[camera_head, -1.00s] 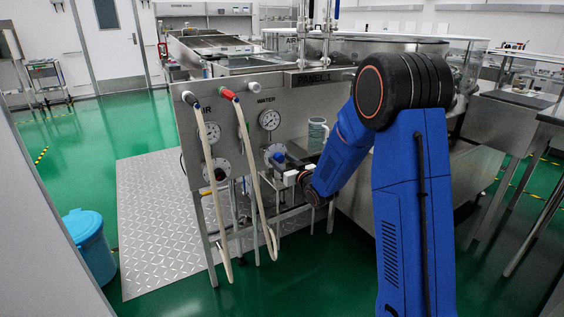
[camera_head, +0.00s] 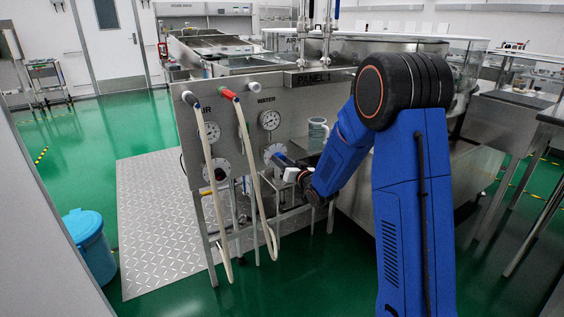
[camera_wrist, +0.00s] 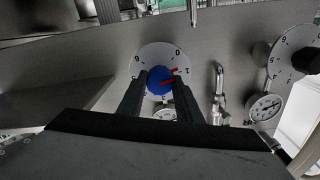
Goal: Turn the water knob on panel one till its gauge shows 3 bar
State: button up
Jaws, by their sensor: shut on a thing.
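The panel labelled PANEL 1 (camera_head: 316,78) stands in front of me in the head view. The water gauge (camera_head: 270,119) sits under the WATER label; its needle is too small to read. Below it is the pale round dial plate (camera_head: 269,150) of the water knob. My gripper (camera_head: 283,160) reaches it from the right. In the wrist view the blue knob (camera_wrist: 160,83) lies between the two dark fingers of my gripper (camera_wrist: 161,79), which are shut on it. A red pointer (camera_wrist: 170,80) on it points near the 1. The water gauge is mostly hidden behind the fingers there.
The air gauge (camera_head: 212,132) and the air dial (camera_head: 217,171) are at left on the panel. Two pale hoses (camera_head: 206,180) (camera_head: 253,185) hang in front. A blue bin (camera_head: 90,245) is at far left.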

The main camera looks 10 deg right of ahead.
jog(key=m, duration=2)
jog(key=shift+d+f, duration=0.1)
jog(key=shift+m, duration=0.3)
jog(key=o, duration=1)
jog(key=shift+o, duration=0.2)
jog(key=v, duration=1.7)
jog(key=shift+s, duration=0.2)
